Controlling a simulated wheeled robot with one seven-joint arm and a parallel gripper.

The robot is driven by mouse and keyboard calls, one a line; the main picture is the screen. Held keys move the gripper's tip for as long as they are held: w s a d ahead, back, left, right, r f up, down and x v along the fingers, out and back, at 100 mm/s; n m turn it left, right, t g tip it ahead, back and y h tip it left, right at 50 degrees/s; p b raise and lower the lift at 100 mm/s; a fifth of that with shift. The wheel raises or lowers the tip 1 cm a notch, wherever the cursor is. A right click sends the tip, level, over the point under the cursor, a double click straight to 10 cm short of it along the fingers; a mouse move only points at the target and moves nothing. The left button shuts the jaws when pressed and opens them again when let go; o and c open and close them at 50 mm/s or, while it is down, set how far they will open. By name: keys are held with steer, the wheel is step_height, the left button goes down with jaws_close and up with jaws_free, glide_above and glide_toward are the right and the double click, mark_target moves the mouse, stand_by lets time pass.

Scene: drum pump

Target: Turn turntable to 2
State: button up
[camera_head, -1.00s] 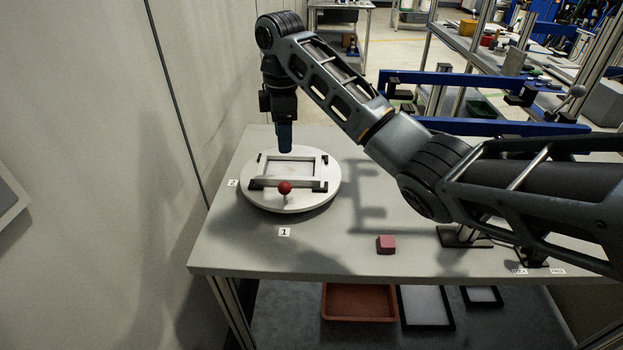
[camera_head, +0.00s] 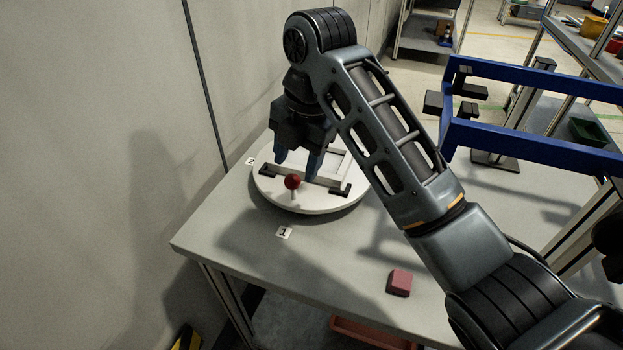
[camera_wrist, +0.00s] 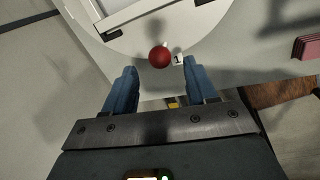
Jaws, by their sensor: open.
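The white round turntable (camera_head: 330,205) sits on the grey table with a rectangular frame and dark brackets on top. Its red ball knob (camera_head: 292,182) is at the near side, facing the label 1 (camera_head: 284,232). The label 2 (camera_head: 250,161) is at the turntable's left. My gripper (camera_head: 298,166) is open above the turntable, close to the knob, fingers pointing down. In the wrist view, the red knob (camera_wrist: 159,57) appears between and just beyond the open fingertips (camera_wrist: 160,75); I see no contact. The turntable's rim (camera_wrist: 205,25) and label 1 (camera_wrist: 178,59) also show there.
A pink block (camera_head: 399,283) lies on the table (camera_head: 335,260) near the front edge. A blue frame (camera_head: 530,145) stands at the right. A wall (camera_head: 90,150) runs close along the left. The tabletop between turntable and block is clear.

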mark_target(294, 176)
steer(key=shift+w+a+f, duration=0.1)
steer(key=shift+a+f, duration=0.1)
steer(key=shift+f, duration=0.8)
steer(key=shift+w+a+f, duration=0.1)
steer(key=shift+a+f, duration=0.05)
steer(key=shift+f, duration=0.9)
steer(key=shift+w+a+f, duration=0.1)
steer(key=shift+a+f, duration=0.1)
steer(key=shift+f, duration=0.8)
jaws_close()
